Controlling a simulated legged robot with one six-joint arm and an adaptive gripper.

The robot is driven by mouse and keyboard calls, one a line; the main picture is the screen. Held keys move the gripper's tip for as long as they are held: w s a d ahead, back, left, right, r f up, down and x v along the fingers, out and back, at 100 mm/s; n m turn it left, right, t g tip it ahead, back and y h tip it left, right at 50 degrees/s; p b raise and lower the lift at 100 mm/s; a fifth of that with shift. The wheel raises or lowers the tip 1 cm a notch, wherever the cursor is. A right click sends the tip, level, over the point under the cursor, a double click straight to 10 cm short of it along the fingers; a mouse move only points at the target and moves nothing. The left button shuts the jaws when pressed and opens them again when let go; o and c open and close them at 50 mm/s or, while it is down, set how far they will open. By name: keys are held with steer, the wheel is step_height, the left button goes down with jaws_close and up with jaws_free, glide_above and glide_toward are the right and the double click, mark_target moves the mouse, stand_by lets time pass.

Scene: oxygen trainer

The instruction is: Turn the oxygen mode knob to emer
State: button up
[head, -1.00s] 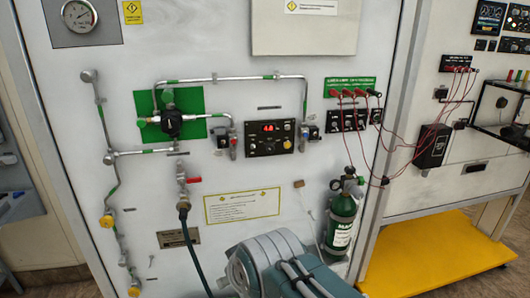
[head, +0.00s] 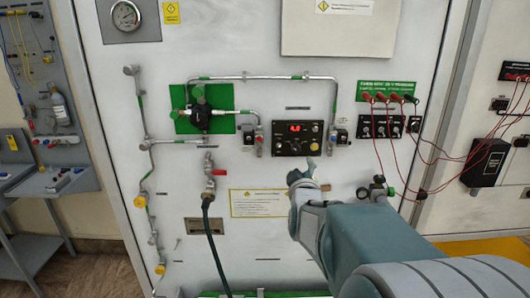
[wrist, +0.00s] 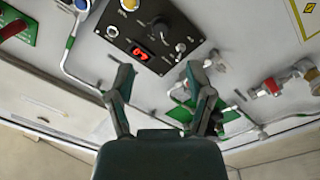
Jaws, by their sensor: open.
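My gripper (head: 303,178) is just below the panel in the head view. In the wrist view my gripper (wrist: 160,73) is open and empty, fingers spread before the panel.
Silver pipes and a green plate (head: 182,122) with a valve are left of the panel. A hose with a red-handled valve (head: 211,173) hangs below them.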

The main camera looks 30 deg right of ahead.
mark_target(297, 152)
steer(key=x, duration=0.9)
steer(key=shift+w+d, duration=0.2)
steer(key=shift+w, duration=0.1)
steer(key=shift+a, duration=0.1)
jaws_close()
